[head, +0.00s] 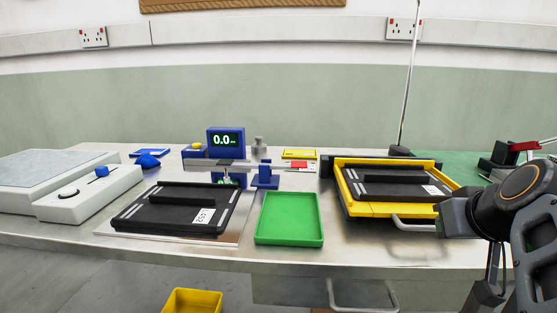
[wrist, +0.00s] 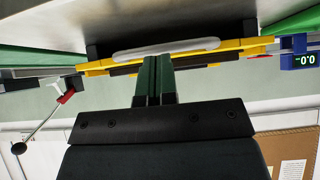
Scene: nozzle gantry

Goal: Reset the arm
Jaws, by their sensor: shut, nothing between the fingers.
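My gripper (wrist: 155,62) shows in the wrist view with its two dark fingers together and nothing between them. In that view the scene is upside down. The fingers point toward the grey handle (wrist: 167,48) of the yellow frame (wrist: 258,44); they look apart from it, though the distance is hard to judge. In the head view my arm is folded at the right edge, beside the yellow frame (head: 372,209). The fingers are not clearly visible there. The frame holds a black tray (head: 400,180) with a white label.
Another black tray (head: 160,217) lies left of an empty green tray (head: 290,219). Behind stand a blue scale display (head: 226,150) reading 0.0 and a gantry. A thin metal rod (head: 410,85) rises behind the yellow frame. A yellow bin (head: 192,301) is below the bench edge.

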